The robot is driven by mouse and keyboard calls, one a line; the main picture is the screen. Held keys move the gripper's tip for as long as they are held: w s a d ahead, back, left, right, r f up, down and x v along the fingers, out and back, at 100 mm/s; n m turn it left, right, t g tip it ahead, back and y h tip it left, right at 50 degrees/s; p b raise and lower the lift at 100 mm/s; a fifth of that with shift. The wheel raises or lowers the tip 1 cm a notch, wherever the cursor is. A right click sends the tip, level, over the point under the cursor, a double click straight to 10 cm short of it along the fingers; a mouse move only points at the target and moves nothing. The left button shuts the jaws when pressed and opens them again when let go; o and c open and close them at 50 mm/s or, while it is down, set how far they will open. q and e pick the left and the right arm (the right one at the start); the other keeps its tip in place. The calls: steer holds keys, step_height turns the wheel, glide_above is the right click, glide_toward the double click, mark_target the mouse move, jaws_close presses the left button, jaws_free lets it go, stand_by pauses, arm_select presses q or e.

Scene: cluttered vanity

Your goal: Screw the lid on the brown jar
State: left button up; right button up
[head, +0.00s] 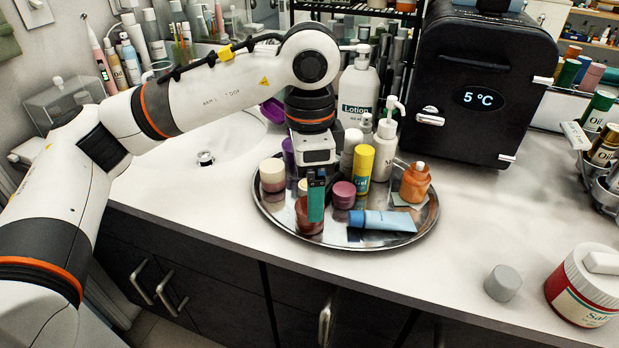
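A reddish-brown jar (309,217) stands at the front left of the round metal tray (262,208), partly hidden by my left gripper. My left gripper (316,205) points down over the tray, its teal finger in front of the jar. I cannot tell whether the fingers are open or shut, or whether they touch the jar. A small cream-coloured piece (303,187) shows beside the finger, above the jar; I cannot tell if it is a lid. A loose grey cap (503,283) lies on the counter at the right. My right gripper is not in view.
A black cooler (485,85) stands behind. The counter right of the tray is mostly clear.

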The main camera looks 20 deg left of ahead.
arm_select(q)
steer(key=n+b, duration=0.1)
steer(key=n, duration=0.3)
steer(key=shift+n, duration=0.9)
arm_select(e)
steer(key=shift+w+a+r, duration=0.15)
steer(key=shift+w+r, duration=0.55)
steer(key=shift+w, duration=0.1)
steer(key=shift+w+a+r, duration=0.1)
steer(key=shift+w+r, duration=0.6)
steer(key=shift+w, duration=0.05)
arm_select(q)
steer(key=shift+n+b, duration=0.45)
steer(key=shift+n, duration=0.75)
steer(key=n, duration=0.3)
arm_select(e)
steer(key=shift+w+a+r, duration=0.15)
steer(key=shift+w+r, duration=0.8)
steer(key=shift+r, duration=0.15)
